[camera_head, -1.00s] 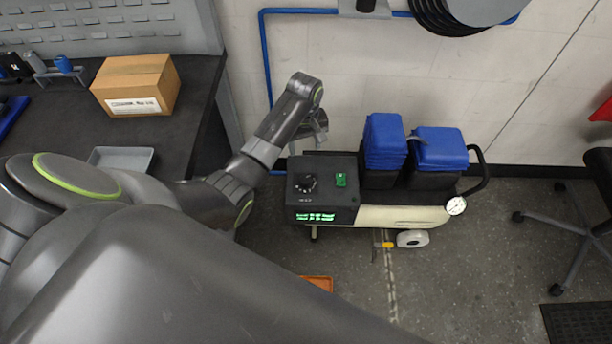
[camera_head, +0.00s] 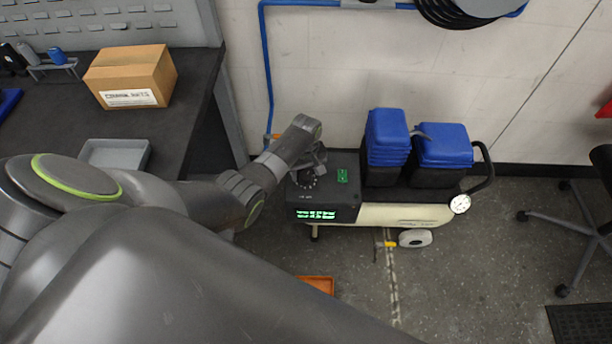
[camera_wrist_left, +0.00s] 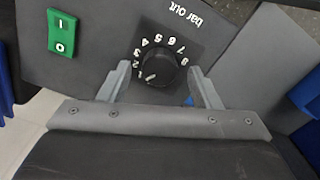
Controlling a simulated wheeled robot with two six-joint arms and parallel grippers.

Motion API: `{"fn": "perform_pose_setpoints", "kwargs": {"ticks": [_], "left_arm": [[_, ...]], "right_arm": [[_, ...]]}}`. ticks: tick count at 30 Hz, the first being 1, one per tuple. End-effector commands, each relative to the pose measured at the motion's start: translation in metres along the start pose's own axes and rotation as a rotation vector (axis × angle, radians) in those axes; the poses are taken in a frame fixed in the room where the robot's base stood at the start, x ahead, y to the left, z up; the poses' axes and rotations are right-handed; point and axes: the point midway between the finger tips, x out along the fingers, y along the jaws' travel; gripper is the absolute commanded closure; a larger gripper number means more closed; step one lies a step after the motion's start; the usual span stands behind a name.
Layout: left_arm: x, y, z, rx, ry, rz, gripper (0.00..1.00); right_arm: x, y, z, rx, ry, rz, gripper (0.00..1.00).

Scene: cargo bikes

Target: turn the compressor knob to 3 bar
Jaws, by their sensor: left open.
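The compressor (camera_head: 405,214) stands on the floor by the wall, with a black control panel at its left end. Its round black knob (camera_wrist_left: 160,75) has a white numbered scale around it and "bar OUT" printed beside it in the left wrist view. The knob's white mark points near the 1. In the head view the knob (camera_head: 306,182) is partly covered by my left gripper (camera_head: 312,166). My left gripper (camera_wrist_left: 160,67) is open, with one finger on each side of the knob and gaps visible. My right gripper is not in view.
A green I/O switch (camera_wrist_left: 62,33) sits beside the knob, and a green-lit display (camera_head: 315,214) is on the panel's front. Blue-lidded black containers (camera_head: 387,145) stand on the compressor. A workbench (camera_head: 190,110) with a cardboard box (camera_head: 132,76) is at the left.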

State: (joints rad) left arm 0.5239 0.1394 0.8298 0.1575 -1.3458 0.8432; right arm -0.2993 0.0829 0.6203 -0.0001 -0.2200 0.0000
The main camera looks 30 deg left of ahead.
Motion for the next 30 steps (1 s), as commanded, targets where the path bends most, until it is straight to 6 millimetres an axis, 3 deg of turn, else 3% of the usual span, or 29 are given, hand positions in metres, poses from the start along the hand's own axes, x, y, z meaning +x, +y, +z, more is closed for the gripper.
{"fn": "perform_pose_setpoints", "kwargs": {"ticks": [4, 15, 25, 30], "left_arm": [[0.0124, 0.0002, 0.0002, 0.000, -0.001, 0.000, 0.43], [0.0148, 0.0004, 0.0000, 0.000, 0.001, 0.001, 0.43], [0.0148, 0.0002, 0.0001, 0.000, 0.000, 0.001, 0.86], [0.0147, 0.0002, 0.0002, 0.005, 0.000, 0.001, 0.87]], "right_arm": [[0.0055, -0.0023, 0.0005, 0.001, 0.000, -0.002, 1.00], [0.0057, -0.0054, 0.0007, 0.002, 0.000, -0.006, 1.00], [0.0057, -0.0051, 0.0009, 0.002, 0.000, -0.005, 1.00], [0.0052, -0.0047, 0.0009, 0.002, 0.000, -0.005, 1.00]]}}
